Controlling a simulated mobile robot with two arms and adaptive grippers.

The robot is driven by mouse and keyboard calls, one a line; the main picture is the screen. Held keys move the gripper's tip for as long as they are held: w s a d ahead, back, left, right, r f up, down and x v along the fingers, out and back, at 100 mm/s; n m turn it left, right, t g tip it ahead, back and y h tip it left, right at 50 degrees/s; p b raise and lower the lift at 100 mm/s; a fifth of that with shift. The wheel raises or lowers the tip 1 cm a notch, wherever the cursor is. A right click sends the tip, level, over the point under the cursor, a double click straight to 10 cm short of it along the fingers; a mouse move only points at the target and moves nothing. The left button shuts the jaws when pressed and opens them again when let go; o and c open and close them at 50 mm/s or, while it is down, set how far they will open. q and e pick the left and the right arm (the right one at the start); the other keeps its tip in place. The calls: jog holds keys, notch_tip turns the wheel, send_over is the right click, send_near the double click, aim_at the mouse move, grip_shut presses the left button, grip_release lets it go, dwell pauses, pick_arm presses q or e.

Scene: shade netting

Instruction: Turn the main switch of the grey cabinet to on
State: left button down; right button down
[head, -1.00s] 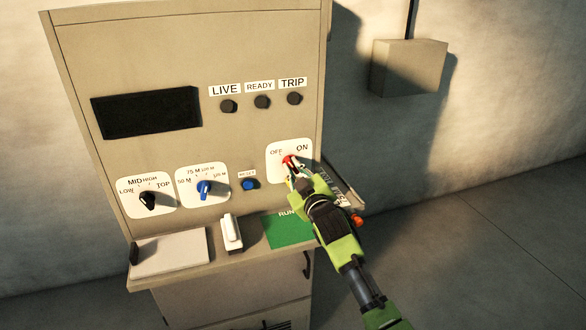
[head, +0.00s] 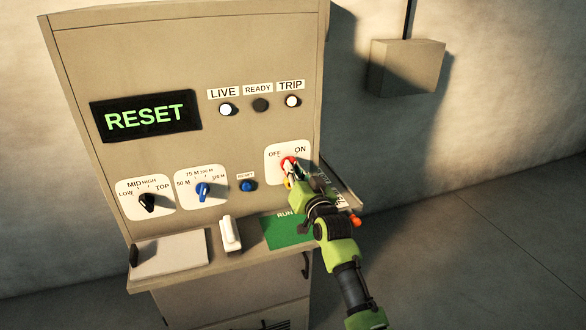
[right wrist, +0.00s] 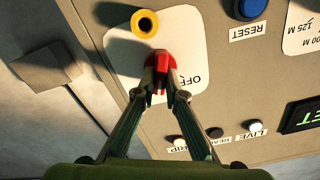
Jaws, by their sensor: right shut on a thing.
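The grey cabinet (head: 240,60) stands in front of me with its sloping panel facing me. Its main switch (head: 289,161) is a red handle on a white plate marked OFF and ON, at the panel's lower right. My right gripper (head: 293,174) is shut on the red handle, which shows between the fingertips in the right wrist view (right wrist: 161,66). The fingers partly hide the handle, so its exact pointing is hard to tell. The display (head: 145,115) reads RESET in green. The LIVE lamp (head: 226,109) and the TRIP lamp (head: 292,101) glow white; the READY lamp (head: 261,105) is dark.
A blue reset button (head: 247,186), a blue selector (head: 203,190) and a black selector (head: 147,202) sit left of the switch. A yellow ring (right wrist: 145,24) is close beside the handle. A white block (head: 230,234) stands on the ledge. A wall box (head: 407,67) is at right.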

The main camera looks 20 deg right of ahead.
jog(key=m, duration=0.4)
jog(key=shift+d+f+m+p, duration=0.1)
jog(key=shift+f+m+p, duration=0.1)
jog(key=shift+m+p, duration=0.1)
dwell(0.5)
jog(key=c, duration=2.1)
grip_release()
jog(key=s, duration=1.2)
jog(key=shift+d, duration=0.2)
